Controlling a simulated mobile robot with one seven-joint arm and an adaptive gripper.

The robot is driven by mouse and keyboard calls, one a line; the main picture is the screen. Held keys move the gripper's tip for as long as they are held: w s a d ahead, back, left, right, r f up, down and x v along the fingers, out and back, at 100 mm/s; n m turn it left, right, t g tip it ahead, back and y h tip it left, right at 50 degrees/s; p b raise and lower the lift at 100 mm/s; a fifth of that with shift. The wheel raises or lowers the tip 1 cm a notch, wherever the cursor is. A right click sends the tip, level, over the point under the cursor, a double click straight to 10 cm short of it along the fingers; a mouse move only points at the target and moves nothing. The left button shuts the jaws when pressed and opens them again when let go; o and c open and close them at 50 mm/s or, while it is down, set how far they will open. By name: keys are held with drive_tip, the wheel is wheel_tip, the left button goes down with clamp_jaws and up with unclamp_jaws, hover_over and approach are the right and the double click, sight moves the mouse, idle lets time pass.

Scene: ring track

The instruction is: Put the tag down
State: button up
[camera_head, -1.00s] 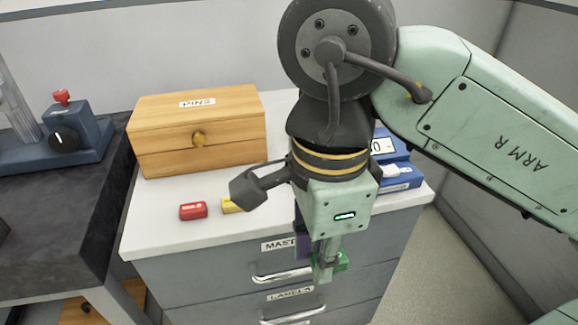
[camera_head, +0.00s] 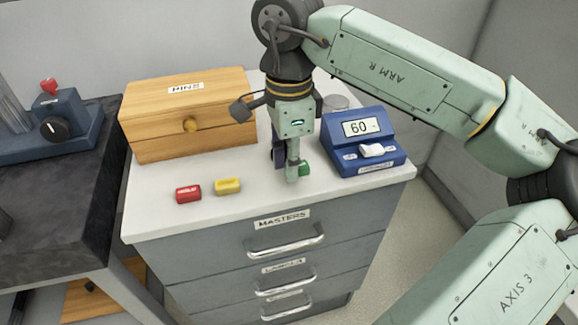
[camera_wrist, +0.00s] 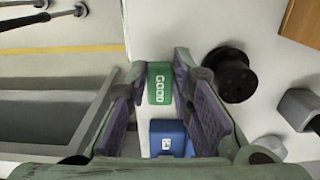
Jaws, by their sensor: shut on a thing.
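My gripper (camera_head: 295,173) points down over the white top of the drawer cabinet (camera_head: 255,205), shut on a green tag (camera_head: 304,168). In the wrist view the tag (camera_wrist: 160,83) shows pale lettering between the finger pads of my gripper (camera_wrist: 160,95). I cannot tell whether the tag touches the top. A red tag (camera_head: 188,194) and a yellow tag (camera_head: 228,186) lie on the top, to the left of my gripper.
A blue device (camera_head: 362,142) reading 60 stands close on the right. A wooden drawer box (camera_head: 188,115) stands behind left. The cabinet's front edge and drawer handles (camera_head: 285,240) are just ahead. Bare top lies between the yellow tag and my gripper.

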drive_tip(key=shift+f, duration=1.4)
drive_tip(key=o, duration=0.9)
drive_tip(key=shift+o, duration=0.2)
drive_tip(key=shift+r, duration=0.1)
drive_tip(key=shift+r+p, duration=0.25)
drive_tip(key=shift+p, duration=0.1)
wheel_tip(320, 180, up, 12)
drive_tip(key=b, duration=0.1)
drive_tip(key=shift+b, duration=0.4)
drive_tip(key=shift+f, duration=0.15)
